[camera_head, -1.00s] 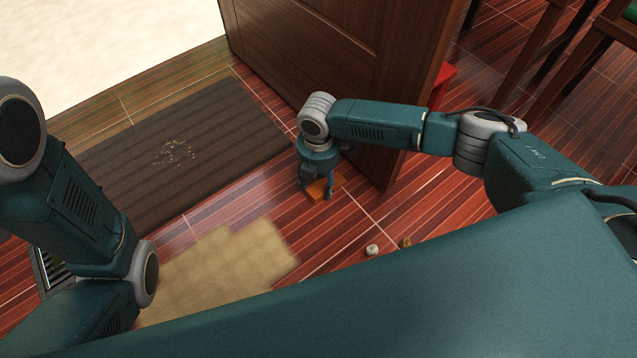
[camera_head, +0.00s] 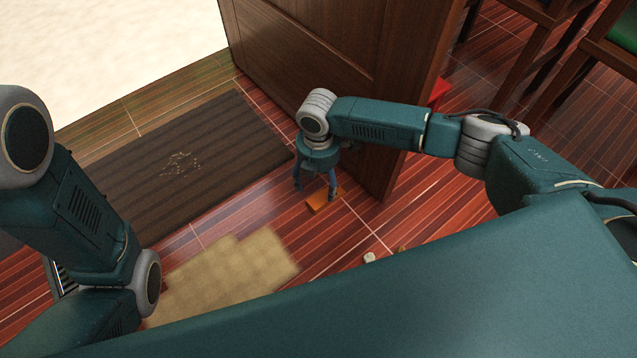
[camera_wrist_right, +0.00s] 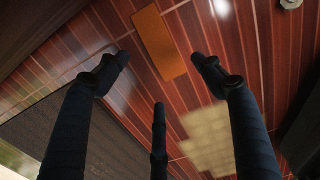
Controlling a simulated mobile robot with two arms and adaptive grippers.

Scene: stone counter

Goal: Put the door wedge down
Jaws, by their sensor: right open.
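The orange door wedge (camera_head: 318,203) lies on the red wooden floor near the bottom of the brown door (camera_head: 345,80). My right gripper (camera_head: 315,186) is open just above and beside the wedge. In the right wrist view the wedge (camera_wrist_right: 160,42) shows as an orange strip on the floor, beyond the spread fingers (camera_wrist_right: 160,75) and apart from them. Nothing is between the fingers. My left arm shows at the left, but its gripper is out of view.
A dark doormat (camera_head: 180,150) lies left of the right gripper. A tan patch (camera_head: 225,275) is on the floor nearer to me. Two small objects (camera_head: 369,257) lie on the floor, partly hidden by my body. Dark wooden furniture (camera_head: 520,50) stands at the upper right.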

